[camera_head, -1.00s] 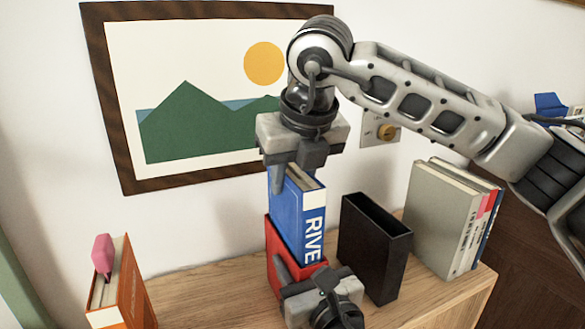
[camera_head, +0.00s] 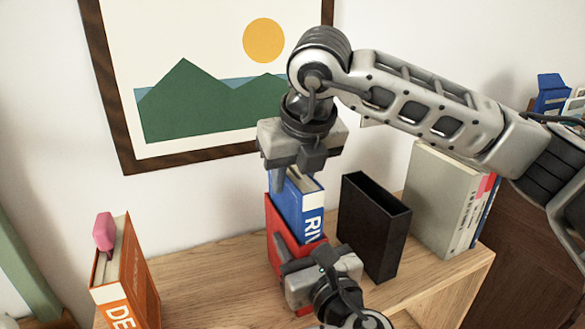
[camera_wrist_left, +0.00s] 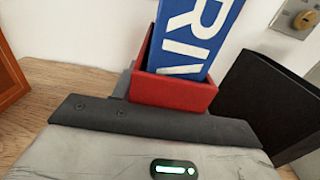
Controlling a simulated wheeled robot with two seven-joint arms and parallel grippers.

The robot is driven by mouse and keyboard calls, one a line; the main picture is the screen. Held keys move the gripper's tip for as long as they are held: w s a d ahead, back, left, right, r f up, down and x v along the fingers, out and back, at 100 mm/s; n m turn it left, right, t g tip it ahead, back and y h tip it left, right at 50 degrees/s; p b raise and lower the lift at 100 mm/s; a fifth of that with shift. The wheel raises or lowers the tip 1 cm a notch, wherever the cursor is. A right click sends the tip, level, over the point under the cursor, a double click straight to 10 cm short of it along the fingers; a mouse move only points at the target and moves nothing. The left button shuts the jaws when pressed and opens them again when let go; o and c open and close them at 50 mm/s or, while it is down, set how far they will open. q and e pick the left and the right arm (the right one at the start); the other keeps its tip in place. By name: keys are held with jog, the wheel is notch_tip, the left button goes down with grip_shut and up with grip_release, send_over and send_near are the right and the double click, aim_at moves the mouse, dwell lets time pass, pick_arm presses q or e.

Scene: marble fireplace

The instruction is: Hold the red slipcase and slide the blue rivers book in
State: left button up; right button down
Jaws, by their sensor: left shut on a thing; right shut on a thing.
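The red slipcase (camera_head: 281,237) stands upright on the wooden shelf top; its red rim also shows in the left wrist view (camera_wrist_left: 172,92). My left gripper (camera_head: 287,268) is shut on the slipcase from the front, low down. The blue rivers book (camera_head: 295,210) is upright and partly inside the slipcase, with its upper part above the rim; in the left wrist view (camera_wrist_left: 188,38) its white letters show. My right gripper (camera_head: 295,174) points down from above and is shut on the top of the book. The book's lower part is hidden inside the slipcase.
An empty-looking black slipcase (camera_head: 374,226) stands close to the right of the red one. Grey and coloured books (camera_head: 442,200) stand farther right. An orange book (camera_head: 126,275) with a pink object (camera_head: 104,231) on top is at the left. Bare wood (camera_head: 200,275) lies between.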

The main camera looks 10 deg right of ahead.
jog(key=shift+f, duration=1.65)
jog(key=c, duration=1)
grip_release()
jog(key=shift+o, duration=0.2)
jog(key=shift+f, duration=0.1)
jog(key=v, duration=1.2)
pick_arm(q)
jog(key=o, duration=1.1)
jog(key=shift+o, duration=0.2)
